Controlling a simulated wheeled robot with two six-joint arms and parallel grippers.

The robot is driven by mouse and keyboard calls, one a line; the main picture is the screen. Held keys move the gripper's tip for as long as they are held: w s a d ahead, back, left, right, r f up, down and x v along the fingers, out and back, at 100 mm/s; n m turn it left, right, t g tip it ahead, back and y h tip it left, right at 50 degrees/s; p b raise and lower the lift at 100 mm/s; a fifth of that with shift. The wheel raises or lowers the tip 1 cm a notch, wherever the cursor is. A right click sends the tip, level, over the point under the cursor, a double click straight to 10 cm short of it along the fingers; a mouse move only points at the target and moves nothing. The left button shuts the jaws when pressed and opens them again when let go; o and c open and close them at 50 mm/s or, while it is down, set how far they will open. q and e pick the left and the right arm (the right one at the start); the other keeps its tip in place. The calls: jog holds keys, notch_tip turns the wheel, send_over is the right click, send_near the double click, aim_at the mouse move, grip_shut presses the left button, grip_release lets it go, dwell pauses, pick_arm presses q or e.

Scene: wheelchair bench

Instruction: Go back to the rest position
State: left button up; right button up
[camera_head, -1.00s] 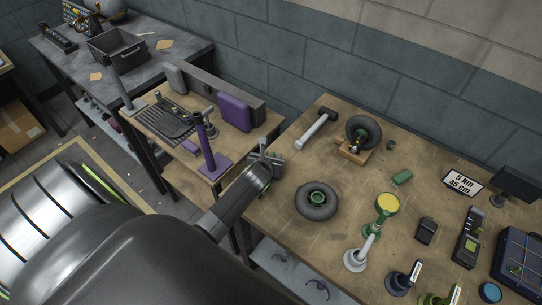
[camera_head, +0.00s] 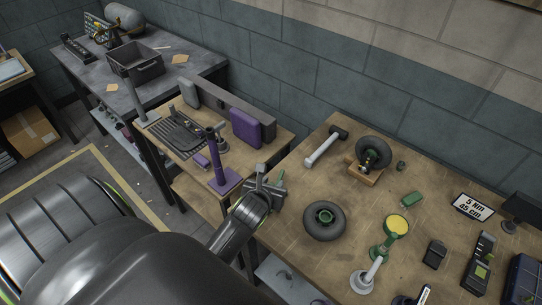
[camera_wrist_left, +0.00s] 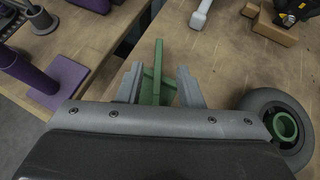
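My left gripper (camera_head: 270,184) is over the gap between the right workbench (camera_head: 292,235) and the small bench (camera_head: 270,150) with purple parts. In the left wrist view the fingers (camera_wrist_left: 159,85) stand on either side of a green piece (camera_wrist_left: 156,75) with a tall thin plate and a crosspiece. The fingers appear closed on its crosspiece. The piece is clear of the bench tops, and its tip shows in the head view (camera_head: 281,178). My right gripper is not in view.
A wheel (camera_head: 324,221) with a green hub lies near the workbench's left edge. A purple post (camera_head: 215,160) stands upright left of my gripper.

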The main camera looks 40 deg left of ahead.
pick_arm(q)
jog(key=shift+s+d+r, duration=0.1)
jog(key=shift+s+r, duration=0.1)
jog(key=shift+s, duration=0.05)
dwell(0.4)
